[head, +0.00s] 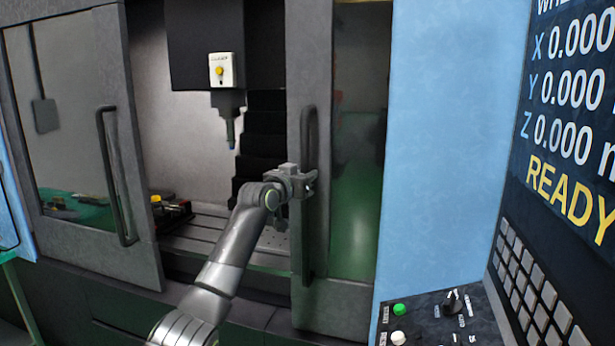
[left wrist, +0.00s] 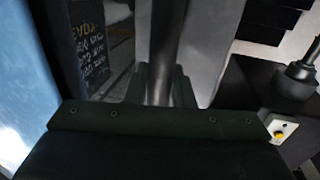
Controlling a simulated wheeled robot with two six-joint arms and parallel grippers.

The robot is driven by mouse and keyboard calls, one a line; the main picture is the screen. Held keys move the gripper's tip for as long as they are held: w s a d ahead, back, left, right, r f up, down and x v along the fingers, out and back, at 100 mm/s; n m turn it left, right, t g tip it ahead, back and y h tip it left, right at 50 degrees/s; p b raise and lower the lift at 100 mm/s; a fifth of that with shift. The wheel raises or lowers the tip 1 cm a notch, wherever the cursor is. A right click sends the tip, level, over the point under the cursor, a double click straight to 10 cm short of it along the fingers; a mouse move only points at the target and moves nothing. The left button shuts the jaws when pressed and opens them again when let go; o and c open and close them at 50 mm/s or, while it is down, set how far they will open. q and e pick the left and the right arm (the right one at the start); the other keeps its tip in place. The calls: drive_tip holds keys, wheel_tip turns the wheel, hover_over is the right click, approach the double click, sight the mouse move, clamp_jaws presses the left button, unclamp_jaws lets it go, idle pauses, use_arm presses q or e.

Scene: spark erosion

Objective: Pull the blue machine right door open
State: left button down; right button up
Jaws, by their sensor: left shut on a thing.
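The machine's right door (head: 340,60) has a grey frame and a dark window, and it stands apart from the left door with a wide gap between. Its upright dark handle (head: 309,235) is on the door's left frame. My left gripper (head: 307,183) is shut on this handle at about mid-height. In the left wrist view the handle bar (left wrist: 166,42) runs between the fingers (left wrist: 160,90); the fingers hide part of it. My right gripper is not in view.
The left door (head: 85,150) with its handle (head: 117,180) stands at the left. Inside the gap are a spindle head (head: 205,45) and a slotted table (head: 215,235). A blue panel (head: 440,130), a control screen (head: 575,100) and a button box (head: 440,318) are on the right.

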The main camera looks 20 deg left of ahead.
use_arm(q)
drive_tip(key=shift+a+r, duration=0.2)
drive_tip(key=shift+a, duration=0.1)
drive_tip(key=c, duration=1.7)
unclamp_jaws()
drive_tip(key=shift+o, duration=1.3)
drive_tip(key=shift+a, duration=0.15)
drive_tip(key=shift+o, duration=0.7)
drive_tip(key=shift+w+a+f, duration=0.15)
drive_tip(key=shift+a, duration=0.15)
drive_tip(key=shift+d, duration=0.15)
